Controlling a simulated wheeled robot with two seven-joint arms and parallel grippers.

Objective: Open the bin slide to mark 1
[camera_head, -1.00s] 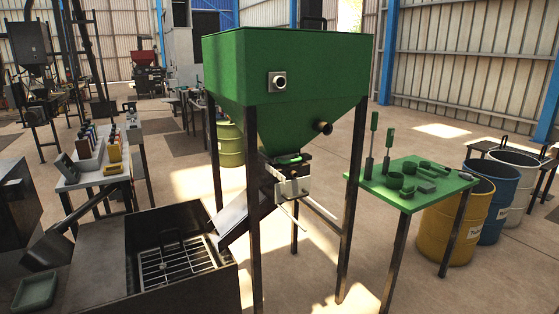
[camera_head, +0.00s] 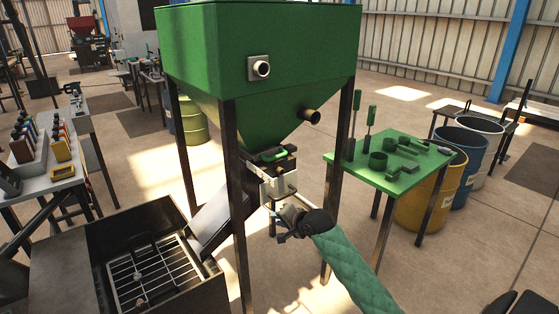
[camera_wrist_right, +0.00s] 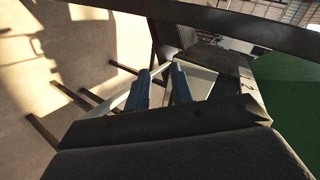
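The green bin (camera_head: 240,90) is a large hopper on dark legs. Under its outlet is the slide assembly (camera_head: 279,184), with a dark top, a green handle-like bar (camera_head: 275,155) and pale metal below. My right gripper (camera_head: 284,210) is just below and in front of this assembly. In the right wrist view, its two blue fingers (camera_wrist_right: 160,85) are apart with nothing clearly held between them. A pale metal part lies just beyond the fingertips; contact cannot be told. A dark plate (camera_wrist_right: 240,84) there carries a mark 2. The slide's opening cannot be read. My left gripper is not in view.
A sloping chute (camera_head: 221,217) leads from under the bin to a dark open box (camera_head: 200,270) with a grate. A green table (camera_head: 345,163) with tools stands at the right, before several drums (camera_head: 458,150). Bin legs (camera_head: 239,240) stand close around the gripper.

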